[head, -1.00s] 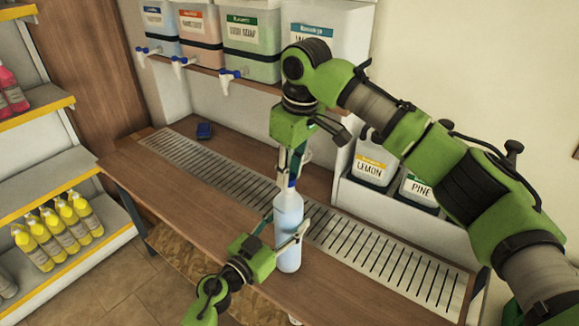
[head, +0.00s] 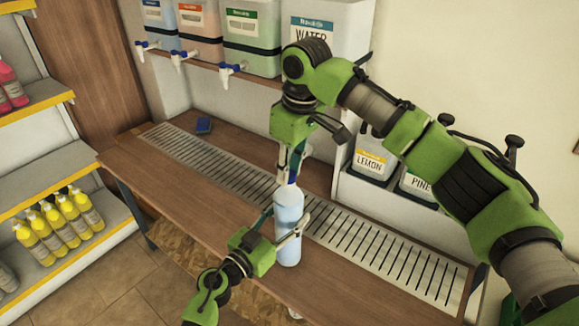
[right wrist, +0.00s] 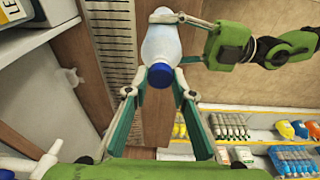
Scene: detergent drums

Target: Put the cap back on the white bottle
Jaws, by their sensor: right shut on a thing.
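The white bottle (head: 289,228) stands upright over the wooden bench; it looks pale blue-white. My left gripper (head: 283,229) is shut around its body from the near side. My right gripper (head: 291,178) points down at the bottle's top, shut on the blue cap. In the right wrist view the cap (right wrist: 160,75) shows between the fingertips, in line with the bottle (right wrist: 161,42). The cap is at the neck; whether it is seated or threaded I cannot tell. The fingers hide much of the neck in the head view.
The bench (head: 185,205) has a slotted metal grate (head: 375,250) and a blue item (head: 203,125) at the back left. Dispensers with taps (head: 250,45) stand on a shelf above. Lemon and pine containers (head: 370,165) stand right. A shelf with yellow bottles (head: 60,225) is left.

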